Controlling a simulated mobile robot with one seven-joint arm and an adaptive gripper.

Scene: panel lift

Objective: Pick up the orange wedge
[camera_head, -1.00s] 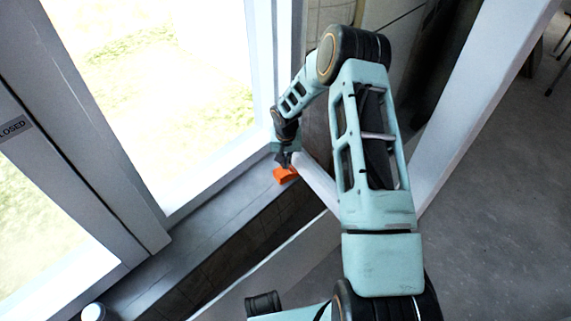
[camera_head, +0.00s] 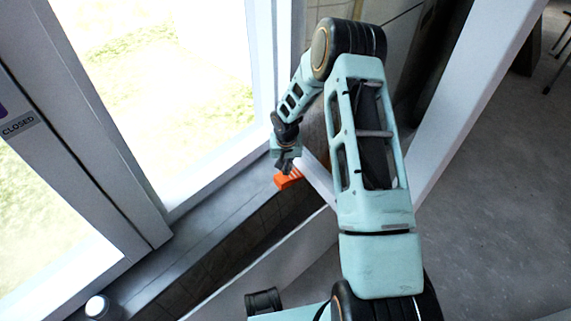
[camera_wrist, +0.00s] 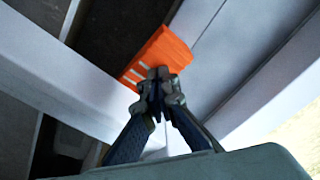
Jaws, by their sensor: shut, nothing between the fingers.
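The orange wedge (camera_head: 287,179) lies on the grey sill at the foot of the window frame, close to the white slanting beam. It also shows in the wrist view (camera_wrist: 160,56), with a few pale stripes on its near side. My gripper (camera_head: 284,170) is right above the wedge in the head view. In the wrist view my gripper (camera_wrist: 158,75) has its fingertips together, overlapping the wedge's near edge. Nothing shows between the fingers. I cannot tell whether the fingertips touch the wedge.
The white beam (camera_head: 318,178) runs beside the wedge. The window frame (camera_head: 205,185) rises to the left of the sill (camera_head: 200,228). A small white-topped round object (camera_head: 97,306) stands at lower left. Open grey floor (camera_head: 490,200) lies to the right.

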